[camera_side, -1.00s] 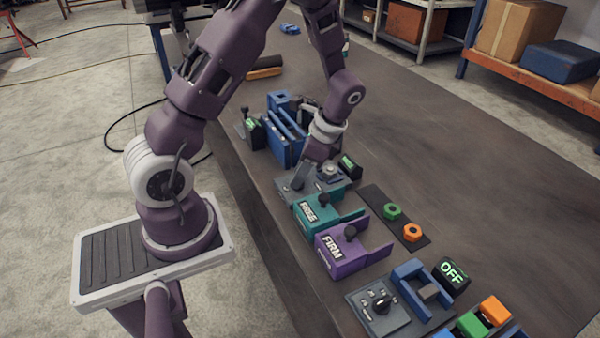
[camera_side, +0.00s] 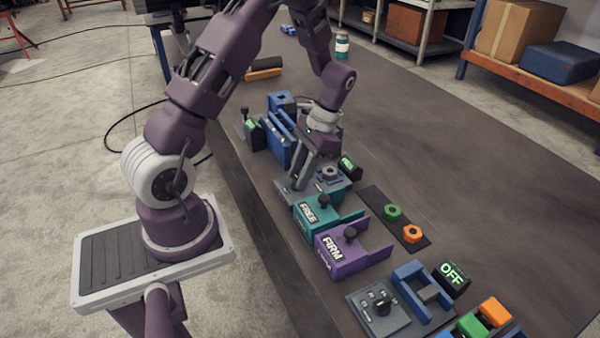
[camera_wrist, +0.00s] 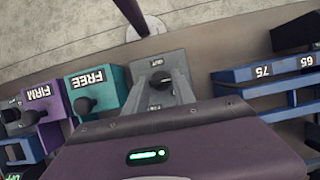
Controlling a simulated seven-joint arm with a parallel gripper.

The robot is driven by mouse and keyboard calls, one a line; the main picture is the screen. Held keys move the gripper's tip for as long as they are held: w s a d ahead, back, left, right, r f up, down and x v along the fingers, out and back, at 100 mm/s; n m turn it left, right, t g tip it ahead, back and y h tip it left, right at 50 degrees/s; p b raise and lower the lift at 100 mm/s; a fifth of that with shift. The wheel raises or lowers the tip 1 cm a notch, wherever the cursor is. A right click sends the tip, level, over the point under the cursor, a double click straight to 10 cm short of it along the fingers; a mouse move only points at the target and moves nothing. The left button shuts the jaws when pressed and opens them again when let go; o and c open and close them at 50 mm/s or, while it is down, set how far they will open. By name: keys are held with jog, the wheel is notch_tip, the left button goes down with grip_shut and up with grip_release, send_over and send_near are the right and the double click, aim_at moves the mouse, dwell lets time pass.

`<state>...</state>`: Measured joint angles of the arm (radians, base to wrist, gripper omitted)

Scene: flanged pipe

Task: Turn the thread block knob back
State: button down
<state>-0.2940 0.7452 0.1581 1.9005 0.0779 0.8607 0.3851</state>
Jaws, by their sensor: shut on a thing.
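The thread block (camera_side: 284,187) is a grey plate with a blue part (camera_side: 337,187) carrying a grey ring (camera_side: 329,173) on its right. My gripper (camera_side: 299,184) reaches down onto the plate's left part, and its fingers hide the knob in the side view. In the wrist view, the dark knob (camera_wrist: 161,80) sits between the two grey fingertips (camera_wrist: 162,84), which are shut on it. Small labels (camera_wrist: 157,62) on the plate lie above and below the knob; the upper one seems to read OUT.
A teal FREE block (camera_side: 318,216) and a purple FIRM block (camera_side: 350,248) with black knobs stand close in front. A blue slotted block (camera_side: 281,140) stands behind. A small lit display (camera_side: 348,166) is beside the thread block.

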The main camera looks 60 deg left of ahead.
dwell(0.5)
jog(key=c, duration=1)
grip_release()
jog(key=shift+c, duration=0.2)
